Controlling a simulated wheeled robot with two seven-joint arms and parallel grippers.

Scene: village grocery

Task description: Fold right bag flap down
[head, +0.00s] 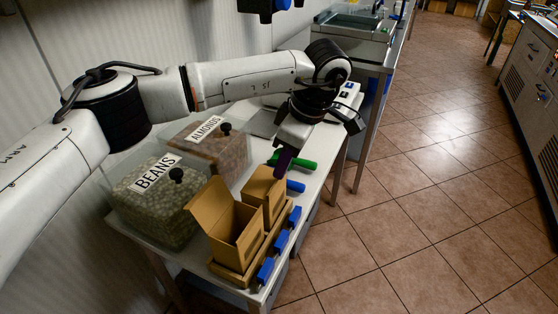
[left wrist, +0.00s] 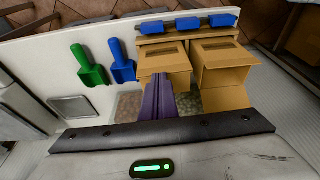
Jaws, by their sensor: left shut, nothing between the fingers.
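Two brown cardboard bags stand side by side on a wooden tray (head: 230,273). The right bag (head: 262,190) is the farther one in the head view and the left of the pair in the left wrist view (left wrist: 165,64). The left bag (head: 238,238) has a flap standing up and out; it also shows in the left wrist view (left wrist: 223,75). My left gripper (head: 283,164) has purple fingers, shut and empty, at the right bag's top edge. In the left wrist view the fingers (left wrist: 158,90) overlap this bag's near edge; I cannot tell whether they touch. My right gripper is not in view.
Clear bins of beans (head: 160,208) and almonds (head: 212,150) stand along the wall. Several blue clips (head: 280,242) line the tray's front edge. A green scoop (left wrist: 88,68) and a blue scoop (left wrist: 121,65) lie beside the bags. The tiled floor at right is open.

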